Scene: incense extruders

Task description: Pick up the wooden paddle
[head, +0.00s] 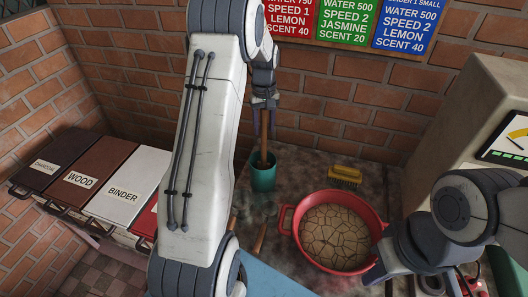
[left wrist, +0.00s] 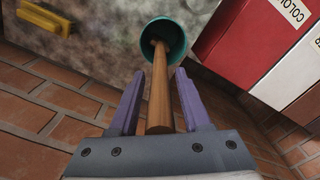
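The wooden paddle stands in a teal cup (head: 263,178) on the worktop, its brown handle (head: 264,140) pointing up. In the left wrist view the paddle handle (left wrist: 158,95) runs from inside the teal cup (left wrist: 177,35) to between my fingers. My left gripper (head: 263,132) is above the cup, with one purple finger on each side of the handle. In the left wrist view my left gripper (left wrist: 160,75) shows small gaps beside the handle, so it looks open around it. The paddle's lower end is hidden in the cup. My right gripper (head: 382,272) is beside the red bowl; its fingers are unclear.
A red bowl (head: 284,219) with cracked brown material stands right of the cup. A yellow brush (head: 345,175) lies behind it. Labelled lidded boxes (head: 124,192) stand at left. A beige machine (head: 470,125) is at right. A brick wall (head: 345,110) closes the back.

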